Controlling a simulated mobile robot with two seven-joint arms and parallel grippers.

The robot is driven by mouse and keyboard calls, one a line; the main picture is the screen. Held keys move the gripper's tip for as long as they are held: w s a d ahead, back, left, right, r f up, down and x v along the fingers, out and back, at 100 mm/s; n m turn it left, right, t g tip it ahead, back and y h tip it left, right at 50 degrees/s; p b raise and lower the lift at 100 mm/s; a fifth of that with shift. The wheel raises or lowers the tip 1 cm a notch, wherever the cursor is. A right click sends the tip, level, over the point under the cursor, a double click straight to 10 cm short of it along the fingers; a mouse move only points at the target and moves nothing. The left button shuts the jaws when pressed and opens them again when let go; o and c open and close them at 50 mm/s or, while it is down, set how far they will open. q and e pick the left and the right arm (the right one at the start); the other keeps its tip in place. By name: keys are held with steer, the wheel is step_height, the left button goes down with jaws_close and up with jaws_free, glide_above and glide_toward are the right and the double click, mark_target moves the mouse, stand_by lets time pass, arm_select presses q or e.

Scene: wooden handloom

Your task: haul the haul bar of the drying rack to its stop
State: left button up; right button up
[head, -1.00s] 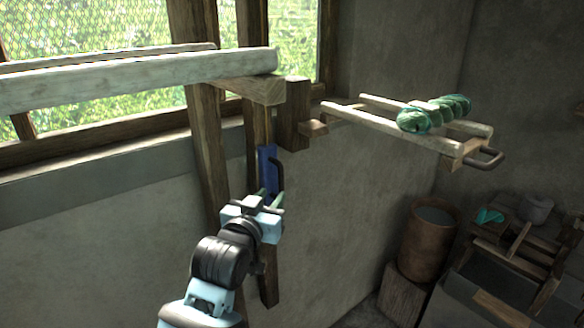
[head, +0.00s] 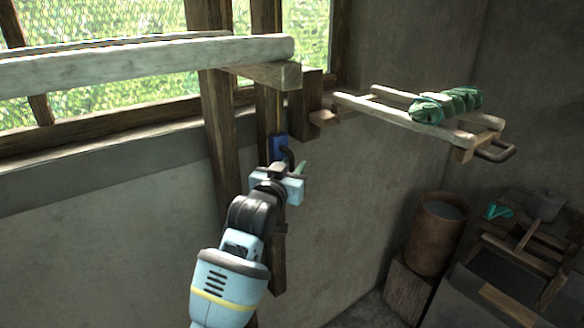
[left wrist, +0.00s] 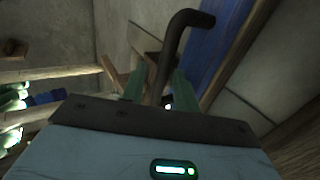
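A dark bent bar (head: 287,156) stands out from a blue plate (head: 278,145) on a wooden post below the window; it looks like the haul bar. In the left wrist view the bar (left wrist: 175,45) runs down between my green fingertips, with the blue plate (left wrist: 225,35) behind it. My left gripper (head: 298,171) is at the bar, its fingers (left wrist: 157,88) apart on either side. I see no firm grip; the bar's lower end is hidden behind the gripper body. The drying rack (head: 385,115) sticks out from the wall, carrying green hanks (head: 447,106). My right gripper is not in view.
A thick pale beam (head: 150,68) on a wooden bracket (head: 270,73) is above the gripper. The rack's end has another dark handle (head: 500,150). A brown barrel (head: 436,235) and a wooden bench (head: 510,260) stand at lower right. The wall beside the post is bare.

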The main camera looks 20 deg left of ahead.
arm_select(q)
steer(key=shift+w, duration=0.2)
jaws_close()
